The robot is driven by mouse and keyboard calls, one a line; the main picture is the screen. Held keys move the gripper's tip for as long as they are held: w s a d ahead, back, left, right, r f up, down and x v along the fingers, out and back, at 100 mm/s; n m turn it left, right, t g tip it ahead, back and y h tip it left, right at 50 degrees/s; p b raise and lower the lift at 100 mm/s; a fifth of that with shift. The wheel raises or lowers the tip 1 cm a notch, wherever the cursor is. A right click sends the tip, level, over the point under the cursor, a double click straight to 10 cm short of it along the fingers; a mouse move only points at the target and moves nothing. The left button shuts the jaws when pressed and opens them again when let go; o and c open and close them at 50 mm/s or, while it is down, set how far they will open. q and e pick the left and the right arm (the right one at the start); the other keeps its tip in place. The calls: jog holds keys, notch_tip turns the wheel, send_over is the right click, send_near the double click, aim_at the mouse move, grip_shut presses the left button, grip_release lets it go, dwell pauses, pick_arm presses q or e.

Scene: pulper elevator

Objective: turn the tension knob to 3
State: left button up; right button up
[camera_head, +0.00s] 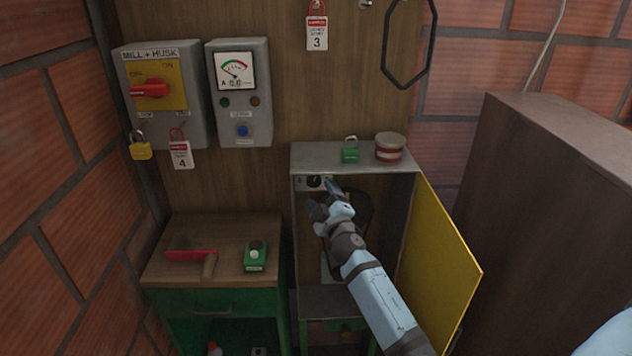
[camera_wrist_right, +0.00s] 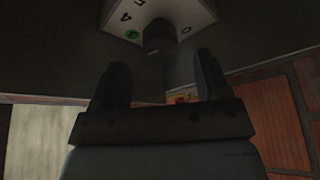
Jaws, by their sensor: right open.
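The tension knob (camera_head: 314,182) is a small dark knob on a pale plate at the upper left inside an open grey cabinet (camera_head: 299,228). In the right wrist view the knob (camera_wrist_right: 158,38) stands out from a light dial plate (camera_wrist_right: 183,14) with dark marks and a green spot. My right gripper (camera_head: 326,196) is inside the cabinet opening, just below and right of the knob. In the right wrist view its two fingers (camera_wrist_right: 160,80) are apart with nothing between them, and the knob lies beyond their tips. The knob's exact setting cannot be read. My left gripper is not seen.
The cabinet's yellow door (camera_head: 440,262) hangs open at the right. A green padlock (camera_head: 350,153) and a red-and-white tin (camera_head: 389,148) stand on the cabinet top. A small green-drawered table (camera_head: 215,238) is at the left, and a large brown box (camera_head: 540,170) is at the right.

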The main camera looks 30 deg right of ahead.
aim_at(315, 183)
jog(key=shift+x, duration=2.2)
jog(key=shift+c, duration=0.2)
jog(key=c, duration=0.9)
jog(key=shift+f+m+b, duration=0.3)
jog(key=shift+m+b, duration=0.3)
jog(key=shift+b, duration=0.45)
jog(key=shift+r+m+h+b, duration=0.1)
jog(key=shift+m+h+b, duration=0.2)
jog(key=shift+h, duration=0.1)
jog(key=shift+r, duration=0.15)
